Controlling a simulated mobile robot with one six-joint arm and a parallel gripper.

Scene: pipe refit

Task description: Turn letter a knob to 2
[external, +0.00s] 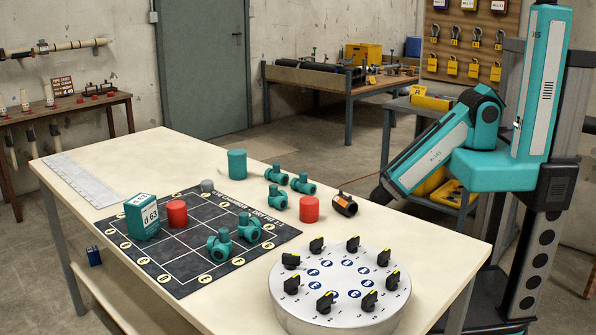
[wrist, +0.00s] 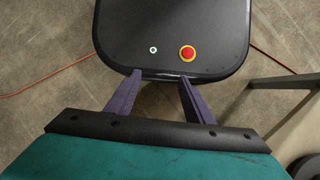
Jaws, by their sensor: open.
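A round silver panel (external: 341,279) sits on the near right of the pale table. Several black knobs with yellow pointer marks, such as one at the back (external: 353,244), stand in a ring on it. Blue round letter labels lie inside the ring, with small marks beside the knobs. The letters and numbers are too small to read, so I cannot tell which knob is a or where it points. My gripper (wrist: 162,78) shows two purple fingers apart and empty in the wrist view, above my own base and away from the panel. In the external view its fingers cannot be made out.
A black fitting (external: 344,204) stands behind the panel. A tool cart (external: 420,106) stands behind my arm.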

